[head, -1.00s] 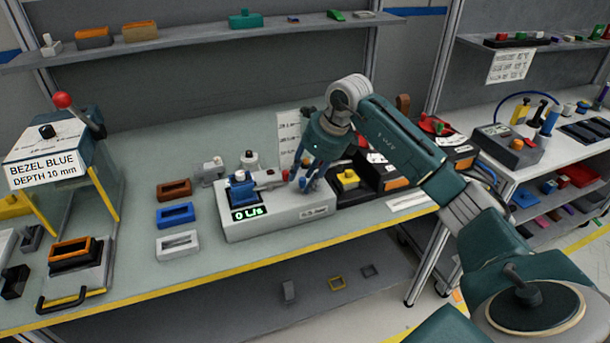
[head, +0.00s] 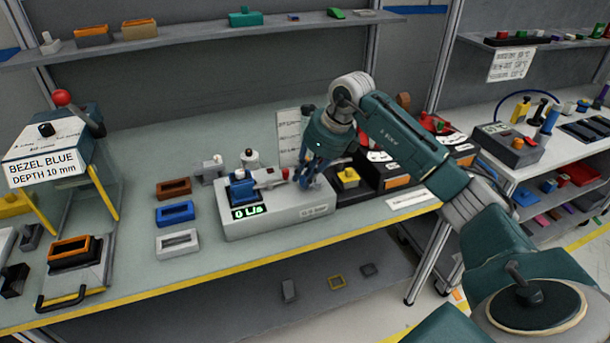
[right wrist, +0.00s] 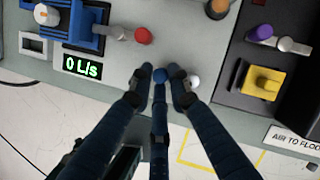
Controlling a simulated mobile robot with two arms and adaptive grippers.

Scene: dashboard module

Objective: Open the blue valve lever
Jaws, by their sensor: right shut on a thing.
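The grey valve box (head: 272,217) stands on the bench and its display (head: 249,211) reads 0 L/s. The blue valve body (head: 240,190) is at its left, with a grey pipe-like part beside it and a red knob (head: 286,173). My left gripper is out of view.
Brown, blue and white bezels (head: 176,213) lie left of the box. A dark module with a yellow button (head: 348,176) stands close on the right. The bezel press (head: 50,150) is at far left. The bench front edge is yellow.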

